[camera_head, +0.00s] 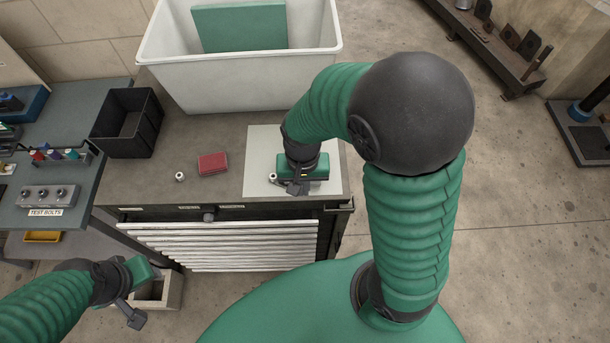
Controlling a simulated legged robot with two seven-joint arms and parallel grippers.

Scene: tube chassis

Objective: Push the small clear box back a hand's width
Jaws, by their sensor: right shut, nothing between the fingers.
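I cannot make out a small clear box; it may be hidden behind my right gripper and forearm. My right gripper (298,186) is shut and empty, over the front part of a pale sheet (258,149) on the bench top. My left gripper (142,298) is low at the left, in front of the bench, near a small beige bin (172,290). Its fingers show too poorly to tell open from shut.
A large white tub (240,88) and a black crate (127,122) stand behind.

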